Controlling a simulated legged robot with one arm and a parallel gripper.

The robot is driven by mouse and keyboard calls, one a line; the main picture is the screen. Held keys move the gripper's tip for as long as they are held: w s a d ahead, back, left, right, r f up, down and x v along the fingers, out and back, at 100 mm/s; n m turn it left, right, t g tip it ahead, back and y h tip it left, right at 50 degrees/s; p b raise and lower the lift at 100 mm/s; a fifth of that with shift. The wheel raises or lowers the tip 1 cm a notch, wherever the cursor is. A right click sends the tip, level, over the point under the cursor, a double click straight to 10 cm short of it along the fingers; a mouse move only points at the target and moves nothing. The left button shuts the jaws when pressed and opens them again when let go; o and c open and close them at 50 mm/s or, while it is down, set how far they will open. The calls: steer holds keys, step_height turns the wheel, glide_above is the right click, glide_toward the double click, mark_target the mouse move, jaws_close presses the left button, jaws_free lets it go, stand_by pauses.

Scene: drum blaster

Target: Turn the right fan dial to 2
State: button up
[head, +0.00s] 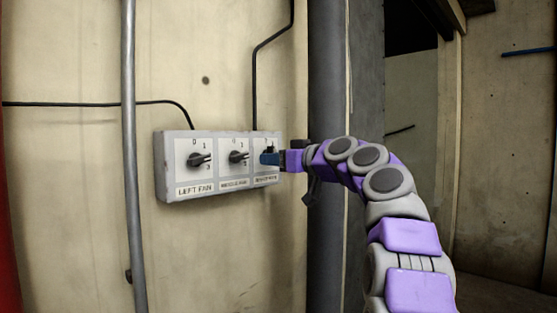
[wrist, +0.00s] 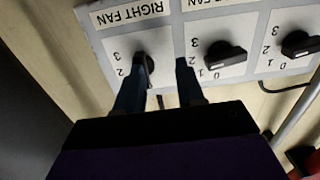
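The right fan dial (wrist: 149,63) is a black knob on the right panel of a grey control box (head: 208,194). Its panel reads RIGHT FAN, upside down in the wrist view, with the digits 3 and 2 showing beside the knob. My gripper (wrist: 160,66) is open at this dial. The knob lies between its two dark blue fingers, close against the left one; I cannot tell whether they touch. The right finger is apart from the knob. In the head view my gripper (head: 269,157) hides most of the right dial and its digits.
The middle fan dial (head: 237,157) and left fan dial (head: 200,159) sit left of it on the same box. A grey pipe (head: 129,150) runs up the wall at left. A thick dark column (head: 327,80) stands just right of the box, behind my arm.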

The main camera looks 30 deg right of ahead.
steer(key=d+b+v, duration=0.1)
steer(key=b+v, duration=0.3)
steer(key=v, duration=1.1)
steer(key=shift+d, duration=0.15)
stand_by(0.8)
steer(key=shift+w, duration=0.1)
stand_by(0.4)
steer(key=v, duration=1.7)
steer(key=shift+p, duration=0.35)
